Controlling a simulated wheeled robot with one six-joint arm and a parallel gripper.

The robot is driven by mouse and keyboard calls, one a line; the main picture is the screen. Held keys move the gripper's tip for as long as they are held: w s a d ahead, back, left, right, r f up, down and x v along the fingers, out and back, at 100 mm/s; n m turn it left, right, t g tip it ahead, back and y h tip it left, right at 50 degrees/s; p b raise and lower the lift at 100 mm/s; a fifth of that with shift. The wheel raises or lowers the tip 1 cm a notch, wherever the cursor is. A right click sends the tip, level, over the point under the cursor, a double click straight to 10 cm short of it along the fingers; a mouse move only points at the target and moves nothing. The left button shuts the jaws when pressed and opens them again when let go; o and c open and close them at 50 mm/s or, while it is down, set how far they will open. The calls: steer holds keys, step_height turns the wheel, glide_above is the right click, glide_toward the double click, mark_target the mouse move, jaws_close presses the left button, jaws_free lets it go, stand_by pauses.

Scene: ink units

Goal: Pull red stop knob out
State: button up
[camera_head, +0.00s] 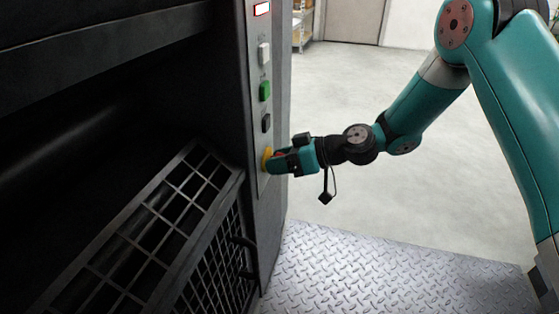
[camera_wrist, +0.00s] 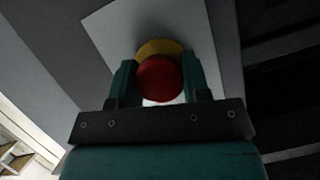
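The red stop knob (camera_wrist: 160,79) sits on a yellow base (camera_wrist: 158,48) on the machine's control panel. In the wrist view it lies between the two teal fingers of my gripper (camera_wrist: 159,80), one finger on each side. The fingers appear close against the knob's sides, but I cannot tell whether they touch it. In the head view my gripper (camera_head: 279,162) is at the panel over the yellow base (camera_head: 266,160). Only a little red of the knob shows there, and the fingers hide the rest.
Above the knob, the panel (camera_head: 257,105) carries a black switch (camera_head: 266,122), a green button (camera_head: 265,91), a white button (camera_head: 264,53) and a lit red display (camera_head: 262,9). A dark grid basket (camera_head: 187,187) stands to the left. The floor on the right (camera_head: 345,90) is open.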

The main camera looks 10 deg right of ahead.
steer(key=shift+s+d, duration=0.3)
steer(key=shift+d, duration=0.6)
jaws_close()
steer(key=o, duration=1.2)
jaws_free()
steer(key=shift+d, duration=0.1)
steer(key=shift+o, duration=0.4)
steer(key=p+v, duration=0.4)
steer(key=v, duration=1.3)
steer(key=shift+s+d+r, duration=0.1)
